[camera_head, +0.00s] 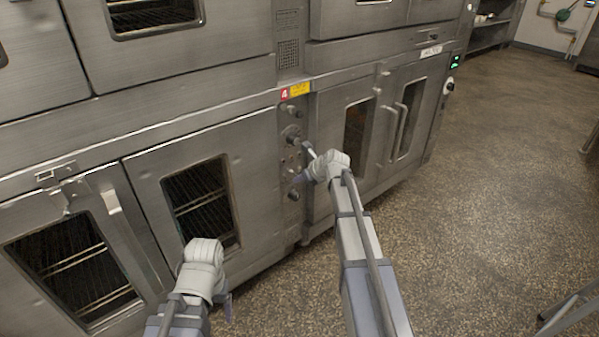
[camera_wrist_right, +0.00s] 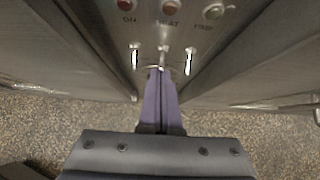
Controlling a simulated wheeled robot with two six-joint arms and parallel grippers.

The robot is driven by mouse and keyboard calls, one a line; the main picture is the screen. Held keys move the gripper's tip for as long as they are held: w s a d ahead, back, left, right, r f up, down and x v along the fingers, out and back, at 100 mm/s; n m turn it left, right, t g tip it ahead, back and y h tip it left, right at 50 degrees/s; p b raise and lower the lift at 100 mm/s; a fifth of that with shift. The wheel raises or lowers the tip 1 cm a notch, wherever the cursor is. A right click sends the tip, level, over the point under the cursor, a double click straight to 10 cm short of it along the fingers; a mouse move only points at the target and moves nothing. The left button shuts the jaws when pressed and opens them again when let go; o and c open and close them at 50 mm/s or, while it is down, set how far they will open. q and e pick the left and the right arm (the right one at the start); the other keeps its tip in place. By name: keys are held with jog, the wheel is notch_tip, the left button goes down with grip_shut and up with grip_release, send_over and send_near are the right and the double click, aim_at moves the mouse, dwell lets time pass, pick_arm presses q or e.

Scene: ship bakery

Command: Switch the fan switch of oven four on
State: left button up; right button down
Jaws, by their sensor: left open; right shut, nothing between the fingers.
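Oven four's narrow control panel (camera_head: 291,150) stands between steel oven doors, below a red "4" label (camera_head: 284,93). In the right wrist view three small metal toggle switches sit in a row: left (camera_wrist_right: 135,58), middle (camera_wrist_right: 163,56) and right (camera_wrist_right: 188,62). No readable label marks one as the fan switch. My right gripper (camera_wrist_right: 160,72) is shut and empty, its purple fingertips at or just in front of the middle toggle; contact is unclear. In the head view it (camera_head: 298,181) is partly hidden by its wrist. My left gripper (camera_head: 228,306) is low before the left door, its fingers mostly hidden.
Three round lamps, red (camera_wrist_right: 126,5), dark red (camera_wrist_right: 170,6) and pale (camera_wrist_right: 214,11), sit above the toggles. Knobs (camera_head: 292,134) stick out from the panel. Door handles (camera_head: 398,130) project on the right.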

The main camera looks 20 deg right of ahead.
pick_arm(q)
jog(key=shift+r+b, duration=0.3)
jog(key=shift+b, duration=0.05)
pick_arm(e)
jog(key=shift+r, duration=0.1)
pick_arm(q)
jog(key=shift+r+p, duration=0.8)
pick_arm(e)
jog(key=shift+r, duration=0.8)
pick_arm(q)
jog(key=shift+r, duration=0.1)
pick_arm(e)
jog(key=shift+r, duration=0.1)
